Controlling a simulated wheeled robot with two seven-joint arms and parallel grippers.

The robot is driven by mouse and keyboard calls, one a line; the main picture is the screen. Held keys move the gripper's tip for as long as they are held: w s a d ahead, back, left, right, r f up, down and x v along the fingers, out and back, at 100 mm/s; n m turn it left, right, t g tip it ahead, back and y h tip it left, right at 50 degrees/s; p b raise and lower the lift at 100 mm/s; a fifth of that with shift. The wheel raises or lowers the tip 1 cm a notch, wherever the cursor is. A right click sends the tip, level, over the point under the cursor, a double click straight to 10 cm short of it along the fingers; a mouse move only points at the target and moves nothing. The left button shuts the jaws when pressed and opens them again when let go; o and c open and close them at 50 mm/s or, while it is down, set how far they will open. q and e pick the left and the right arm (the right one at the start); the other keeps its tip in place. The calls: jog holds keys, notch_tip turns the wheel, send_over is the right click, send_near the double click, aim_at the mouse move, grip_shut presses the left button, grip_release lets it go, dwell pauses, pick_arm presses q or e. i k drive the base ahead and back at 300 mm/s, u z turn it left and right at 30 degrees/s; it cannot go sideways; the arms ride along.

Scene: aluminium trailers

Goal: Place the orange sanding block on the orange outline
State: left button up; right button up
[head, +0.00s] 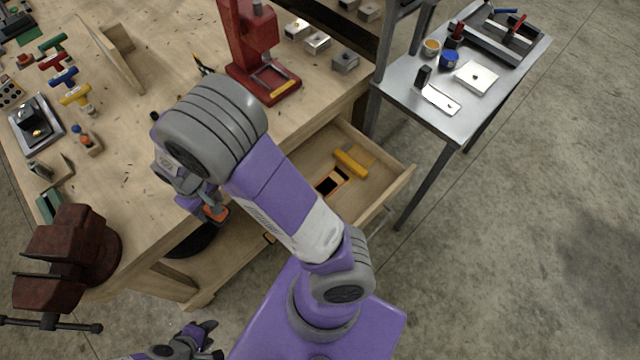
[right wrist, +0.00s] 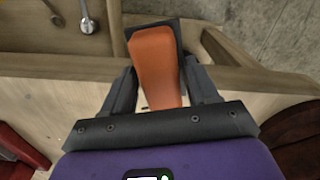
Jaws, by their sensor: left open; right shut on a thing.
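The orange sanding block (head: 216,214) has a dark base. In the right wrist view the block (right wrist: 156,65) sits between the two fingers of my right gripper (right wrist: 160,95), which is shut on it. In the head view my right gripper (head: 206,204) holds it near the front edge of the workbench, mostly behind my arm. In the open drawer lies a dark rectangle with an orange border (head: 332,182). Another small orange edge (head: 268,238) shows beside my forearm, mostly hidden. My left gripper (head: 207,339) is open and empty at the bottom left, below the bench.
The open drawer (head: 398,188) also holds a yellow-handled tool (head: 350,163). A dark red vise (head: 70,255) stands at the bench's front left. A red press (head: 262,60) stands further back. A metal table (head: 400,92) is on the right. Floor is free beyond the drawer.

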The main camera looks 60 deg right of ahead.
aim_at(331, 182)
jog(key=u, duration=1.3)
jog(key=k, duration=1.25)
jog(key=z, duration=1.3)
jog(key=i, duration=0.5)
jog(key=u, duration=0.1)
